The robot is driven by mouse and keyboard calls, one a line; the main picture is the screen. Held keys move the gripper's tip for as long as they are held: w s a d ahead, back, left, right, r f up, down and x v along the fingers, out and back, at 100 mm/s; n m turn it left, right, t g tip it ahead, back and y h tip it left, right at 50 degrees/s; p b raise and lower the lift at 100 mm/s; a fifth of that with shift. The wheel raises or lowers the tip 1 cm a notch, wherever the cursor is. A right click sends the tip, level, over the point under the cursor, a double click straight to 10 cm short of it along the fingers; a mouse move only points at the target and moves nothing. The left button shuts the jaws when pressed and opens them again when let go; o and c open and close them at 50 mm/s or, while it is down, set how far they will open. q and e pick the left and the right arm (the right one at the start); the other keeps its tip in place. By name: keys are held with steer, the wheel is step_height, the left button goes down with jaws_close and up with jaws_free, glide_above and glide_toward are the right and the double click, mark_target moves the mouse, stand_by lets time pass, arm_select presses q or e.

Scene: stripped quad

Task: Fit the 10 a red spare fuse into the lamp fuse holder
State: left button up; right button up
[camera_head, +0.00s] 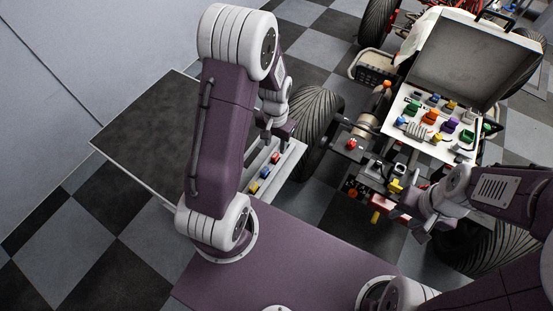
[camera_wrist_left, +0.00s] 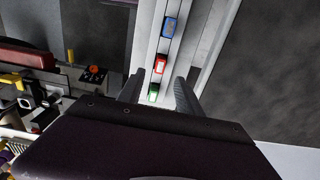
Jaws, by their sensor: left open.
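A red fuse (camera_head: 276,157) sits in a pale narrow rack (camera_head: 287,163) on the dark side table. It also shows in the left wrist view (camera_wrist_left: 159,65), between a blue fuse (camera_wrist_left: 169,27) and a green fuse (camera_wrist_left: 153,90). My left gripper (camera_head: 275,132) is above the far end of the rack. In the wrist view its open fingers (camera_wrist_left: 158,92) stand either side of the rack's line, with the green fuse seen between them and the red one just beyond. My right gripper (camera_head: 412,212) is beside the quad's front parts; its jaws are unclear. I cannot pick out the lamp fuse holder.
The stripped quad stands right of the table, with a white panel (camera_head: 463,147) of coloured parts under a raised grey lid (camera_head: 470,60). A tyre (camera_head: 318,122) stands close to the rack. The dark tabletop (camera_head: 150,130) is clear at left.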

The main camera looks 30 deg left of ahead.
mark_target(275, 155)
arm_select(q)
steer(key=f, duration=0.6)
steer(key=shift+s+f+b, duration=0.2)
steer(key=shift+s+b, duration=0.1)
steer(key=shift+b, duration=0.1)
jaws_close()
